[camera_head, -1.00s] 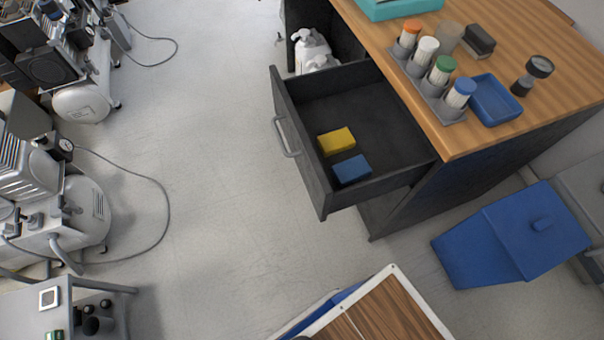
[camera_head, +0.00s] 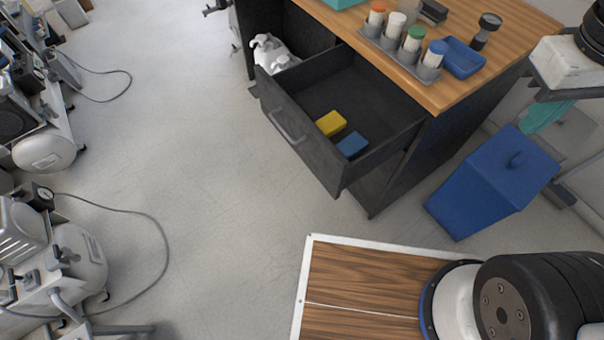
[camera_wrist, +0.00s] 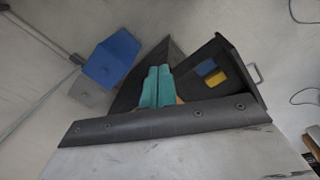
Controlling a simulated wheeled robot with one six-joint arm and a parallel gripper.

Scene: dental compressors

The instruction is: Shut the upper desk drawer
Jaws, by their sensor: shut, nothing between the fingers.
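The upper desk drawer (camera_head: 300,140) is dark grey and stands pulled well out of the desk (camera_head: 440,125). Its bar handle (camera_head: 285,127) is on the front panel, facing left. A yellow block (camera_head: 331,123) and a blue block (camera_head: 352,145) lie inside the drawer. My gripper (camera_head: 540,118), with teal fingers, is at the right of the head view, beyond the blue bin and apart from the drawer. In the wrist view its fingers (camera_wrist: 156,87) are together and empty, and the open drawer (camera_wrist: 222,75) shows to their right.
A blue bin (camera_head: 490,185) stands on the floor right of the desk. The wooden desktop (camera_head: 465,90) carries a holder with several capped bottles (camera_head: 397,38) and a blue tray (camera_head: 463,58). Compressors and a hose (camera_head: 150,220) are at the left. The floor before the drawer is clear.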

